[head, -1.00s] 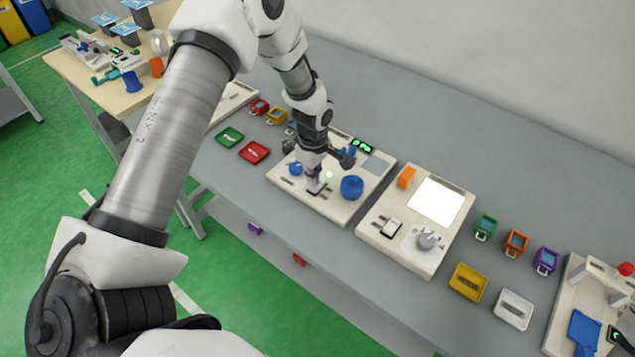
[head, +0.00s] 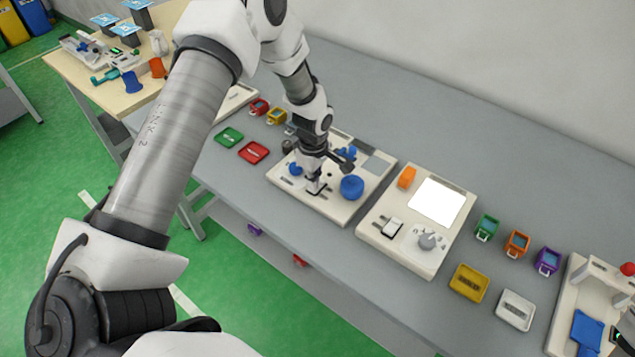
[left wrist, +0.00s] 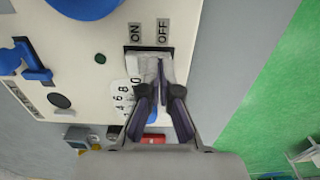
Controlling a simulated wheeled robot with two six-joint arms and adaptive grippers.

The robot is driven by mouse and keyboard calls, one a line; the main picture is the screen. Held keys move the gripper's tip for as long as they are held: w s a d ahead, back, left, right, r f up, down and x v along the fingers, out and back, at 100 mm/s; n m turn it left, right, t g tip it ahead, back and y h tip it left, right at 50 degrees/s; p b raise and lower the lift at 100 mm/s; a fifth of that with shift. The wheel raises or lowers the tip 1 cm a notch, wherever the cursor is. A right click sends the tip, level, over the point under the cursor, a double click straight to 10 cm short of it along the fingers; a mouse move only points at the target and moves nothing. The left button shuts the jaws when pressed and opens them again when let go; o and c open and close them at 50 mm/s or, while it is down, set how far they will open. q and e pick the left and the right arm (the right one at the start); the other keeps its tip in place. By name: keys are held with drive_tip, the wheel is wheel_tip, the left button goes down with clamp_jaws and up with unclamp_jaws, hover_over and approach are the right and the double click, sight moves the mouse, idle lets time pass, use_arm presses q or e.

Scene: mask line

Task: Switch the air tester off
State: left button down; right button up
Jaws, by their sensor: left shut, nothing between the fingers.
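The air tester (head: 342,214) is a white panel on the grey bench with a blue round knob (head: 352,187) and a rocker switch (head: 317,190). Its display and lamp look dark. My left gripper (head: 314,184) is shut and empty, pointing down at the switch. In the left wrist view the pale rocker (left wrist: 137,62) lies between my fingertips and the ON and OFF labels. My left fingertips (left wrist: 160,66) are at its OFF side and seem to touch it. The fingers hide part of the rocker.
A second white panel (head: 378,233) with a grey dial and lit screen stands to the right. Green and red trays (head: 254,152) lie left of the tester. Small coloured bins and a yellow tray (head: 468,283) are farther right. The rear of the bench is clear.

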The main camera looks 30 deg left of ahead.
use_arm(q)
wheel_tip(320, 180, up, 7)
drive_tip(key=p, duration=0.6)
idle(0.5)
drive_tip(key=shift+f, duration=0.1)
